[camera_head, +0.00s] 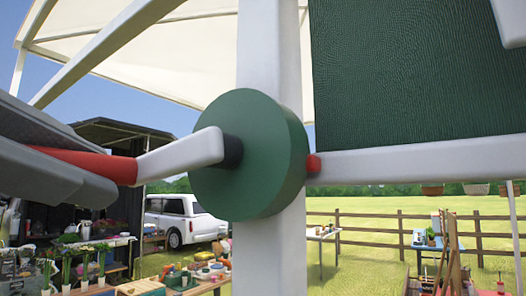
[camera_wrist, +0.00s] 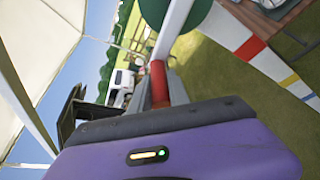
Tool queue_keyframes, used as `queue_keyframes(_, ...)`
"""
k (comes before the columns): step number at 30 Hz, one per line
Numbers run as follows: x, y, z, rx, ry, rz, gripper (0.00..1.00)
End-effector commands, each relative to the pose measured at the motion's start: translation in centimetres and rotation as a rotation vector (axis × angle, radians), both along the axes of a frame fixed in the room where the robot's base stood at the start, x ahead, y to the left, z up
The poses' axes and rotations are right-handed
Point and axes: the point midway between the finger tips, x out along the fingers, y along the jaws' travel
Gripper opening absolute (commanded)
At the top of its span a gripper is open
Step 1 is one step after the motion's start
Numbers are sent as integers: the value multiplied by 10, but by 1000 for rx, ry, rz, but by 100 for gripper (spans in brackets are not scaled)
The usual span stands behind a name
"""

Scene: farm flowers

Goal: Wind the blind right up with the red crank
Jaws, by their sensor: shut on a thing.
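The crank has a green round hub (camera_head: 248,154) on a white post. Its pale arm (camera_head: 182,155) points left from the hub and ends in a red handle (camera_head: 108,166). My gripper (camera_head: 60,170) is shut on the red handle, its grey fingers above and below it. In the wrist view the red handle (camera_wrist: 158,84) sits between the fingers, with the green hub (camera_wrist: 178,12) beyond. The dark green blind (camera_head: 410,70) hangs right of the post, its lower edge along a white bar (camera_head: 420,160). The top of the blind is out of view.
The white post (camera_head: 268,245) stands just behind the hub. A small red piece (camera_head: 313,164) sits by the hub's right side. Tables with plants and pots (camera_head: 190,280) stand below and behind. A wooden easel (camera_head: 452,255) is at the right, before a fence.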

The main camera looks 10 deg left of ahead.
Motion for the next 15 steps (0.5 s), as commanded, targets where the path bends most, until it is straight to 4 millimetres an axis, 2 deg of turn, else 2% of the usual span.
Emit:
queue_keyframes(6,0,-6,-9,-105,47,-4,0)
queue_keyframes(15,0,-8,-14,-169,70,-5,0)
